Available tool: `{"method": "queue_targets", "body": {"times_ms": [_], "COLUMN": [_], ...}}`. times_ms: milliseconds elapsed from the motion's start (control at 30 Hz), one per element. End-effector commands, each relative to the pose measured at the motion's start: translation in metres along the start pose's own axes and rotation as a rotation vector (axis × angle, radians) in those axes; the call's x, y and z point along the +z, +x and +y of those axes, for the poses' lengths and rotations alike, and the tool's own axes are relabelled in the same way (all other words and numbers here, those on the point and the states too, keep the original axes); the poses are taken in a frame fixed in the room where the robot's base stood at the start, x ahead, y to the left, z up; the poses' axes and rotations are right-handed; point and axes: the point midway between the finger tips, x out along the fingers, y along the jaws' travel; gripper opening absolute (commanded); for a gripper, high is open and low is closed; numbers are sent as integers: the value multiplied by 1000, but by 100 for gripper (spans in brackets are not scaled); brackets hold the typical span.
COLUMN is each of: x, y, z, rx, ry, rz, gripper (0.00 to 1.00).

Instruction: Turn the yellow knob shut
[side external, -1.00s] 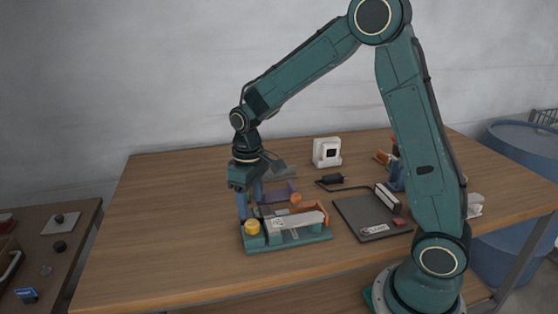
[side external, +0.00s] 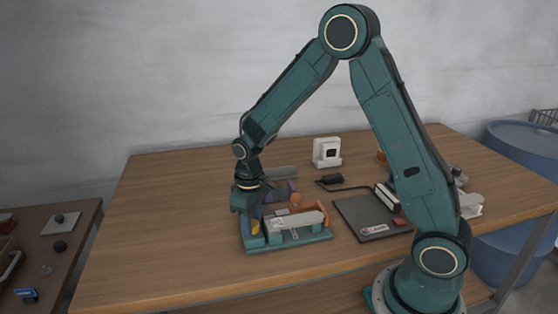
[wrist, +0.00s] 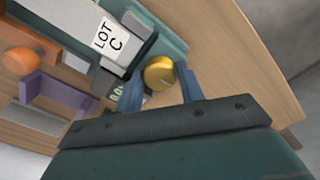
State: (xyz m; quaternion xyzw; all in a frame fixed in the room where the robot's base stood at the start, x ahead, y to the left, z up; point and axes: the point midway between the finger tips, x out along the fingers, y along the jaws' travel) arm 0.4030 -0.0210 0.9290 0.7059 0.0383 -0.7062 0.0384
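The yellow knob (wrist: 159,73) is round and sits on the teal base of the heat tunnel unit (side external: 305,238), at its left end in the side view. In that view it shows partly as a yellow patch (side external: 255,227) below my gripper (side external: 250,217). In the wrist view the two blue fingers are apart, one on each side of the knob, with what look like slim gaps. I cannot tell whether either finger touches it. A thin mark shows on the knob's lower edge. My gripper points down, low over the unit.
A white block labelled LOT C (wrist: 110,38) lies beside the knob. Orange (wrist: 22,60) and purple (wrist: 52,90) parts stand near. A dark panel (side external: 365,222) lies right of the unit and a white device (side external: 327,152) behind. The table's left side is clear.

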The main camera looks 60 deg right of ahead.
Motion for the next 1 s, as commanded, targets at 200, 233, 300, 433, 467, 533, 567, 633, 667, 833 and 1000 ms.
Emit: {"method": "queue_targets", "body": {"times_ms": [200, 233, 300, 433, 467, 533, 567, 633, 667, 833, 1000], "x": [0, 0, 0, 0, 0, 0, 0, 0, 0, 0, 0], "y": [0, 0, 0, 0, 0, -1, -1, -1, -1, -1, -1], "z": [0, 0, 0, 0, 0, 0, 0, 0, 0, 0, 0], "rx": [0, 0, 0, 0, 0, 0, 0, 0, 0, 0, 0], "ry": [1, 3, 16, 66, 80, 106, 114, 124, 126, 126, 125], "rz": [0, 1, 1, 1, 1, 1, 1, 1, 1, 1, 2], "gripper": [10, 10, 10, 10, 10, 11, 11, 11, 11, 11, 55]}}
